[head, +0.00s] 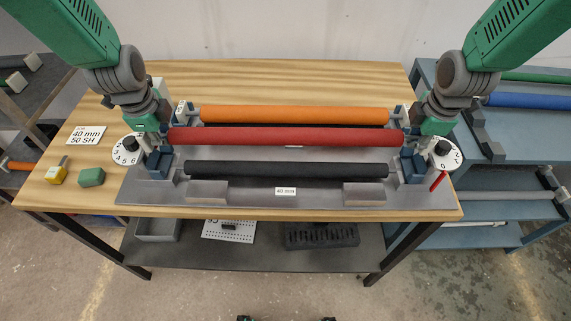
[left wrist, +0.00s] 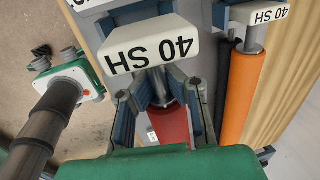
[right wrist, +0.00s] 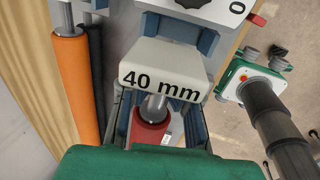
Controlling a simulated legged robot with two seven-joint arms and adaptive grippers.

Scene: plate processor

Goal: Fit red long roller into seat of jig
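The red long roller (head: 285,137) lies level across the jig (head: 230,206), above and between an orange roller (head: 295,115) and a black roller (head: 285,170). My left gripper (head: 156,140) is at its left end. In the left wrist view, the fingers straddle the red roller (left wrist: 170,125) below a white "40 SH" end block (left wrist: 150,45) and look shut on its end. My right gripper (head: 416,140) is likewise at the right end, by a "40 mm" block (right wrist: 165,75). Blue seat supports (head: 412,165) stand beneath the ends. Finger contact and exact seating are partly hidden.
Numbered dials (head: 128,150) and (head: 447,155) flank the jig. A yellow block (head: 58,172) and a green block (head: 91,177) lie left on the wooden table (head: 250,72). A blue rack (head: 520,135) holding rollers stands at the right.

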